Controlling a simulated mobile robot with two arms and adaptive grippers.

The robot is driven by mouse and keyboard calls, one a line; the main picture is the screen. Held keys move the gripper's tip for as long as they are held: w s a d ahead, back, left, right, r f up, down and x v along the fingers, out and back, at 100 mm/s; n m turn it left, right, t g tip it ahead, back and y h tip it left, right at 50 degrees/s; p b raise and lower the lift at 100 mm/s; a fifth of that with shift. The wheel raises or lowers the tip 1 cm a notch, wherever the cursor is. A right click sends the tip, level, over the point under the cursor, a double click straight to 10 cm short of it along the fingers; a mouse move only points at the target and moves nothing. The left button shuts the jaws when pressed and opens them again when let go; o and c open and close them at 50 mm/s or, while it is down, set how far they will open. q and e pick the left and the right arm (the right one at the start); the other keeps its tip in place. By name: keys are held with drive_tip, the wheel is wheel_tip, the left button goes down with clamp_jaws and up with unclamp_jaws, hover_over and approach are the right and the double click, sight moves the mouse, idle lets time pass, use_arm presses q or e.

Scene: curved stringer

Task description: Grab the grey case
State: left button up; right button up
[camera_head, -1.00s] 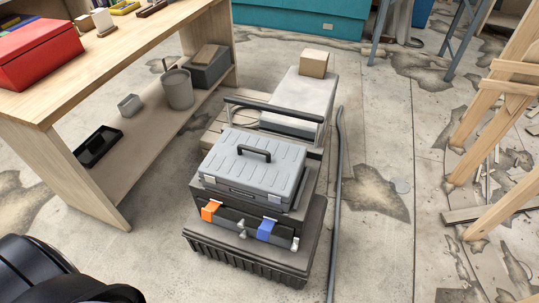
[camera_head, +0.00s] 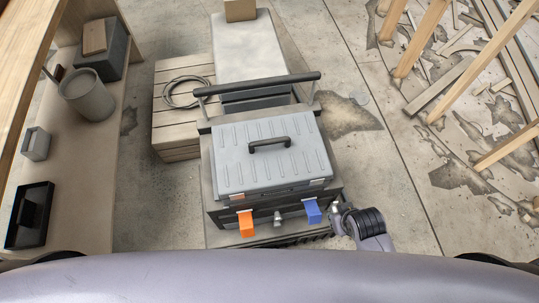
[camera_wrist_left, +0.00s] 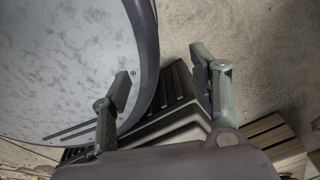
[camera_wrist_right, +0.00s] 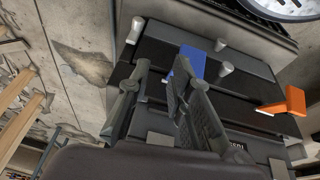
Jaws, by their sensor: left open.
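The grey case (camera_head: 235,165) has a ribbed lid and a black handle (camera_head: 268,143) on top. It lies flat on a black toolbox (camera_head: 290,208) with an orange latch (camera_head: 246,223) and a blue latch (camera_head: 312,211). My right gripper (camera_head: 336,212) is beside the toolbox's front right corner, below the case and apart from its handle. In the right wrist view its fingers (camera_wrist_right: 163,68) are parted before the toolbox front, near the blue latch (camera_wrist_right: 196,62). My left gripper (camera_wrist_left: 165,75) is open and empty, low over the floor by a black ribbed box; the head view does not show it.
A black bar handle (camera_head: 258,84) stands behind the case. A wooden crate (camera_head: 175,135) with a coiled cable is at its left. A workbench shelf (camera_head: 85,165) holds a grey bucket (camera_head: 88,95). Wooden beams (camera_head: 420,38) stand at the right; floor between is mostly clear.

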drive_tip(key=w+a+r+n+t, duration=0.3)
drive_tip(key=w+r+n, duration=0.1)
drive_tip(key=w+r, duration=0.4)
drive_tip(key=n+t+y, duration=0.3)
drive_tip(key=n+y, duration=0.4)
drive_tip(key=n, duration=0.8)
approach(268, 142)
drive_tip(key=x, duration=1)
drive_tip(key=shift+w+a+f, duration=0.15)
drive_tip(key=shift+f, duration=0.25)
drive_tip(key=shift+c, duration=0.2)
clamp_jaws()
drive_tip(key=shift+w+r, duration=0.1)
drive_tip(key=shift+r, duration=0.1)
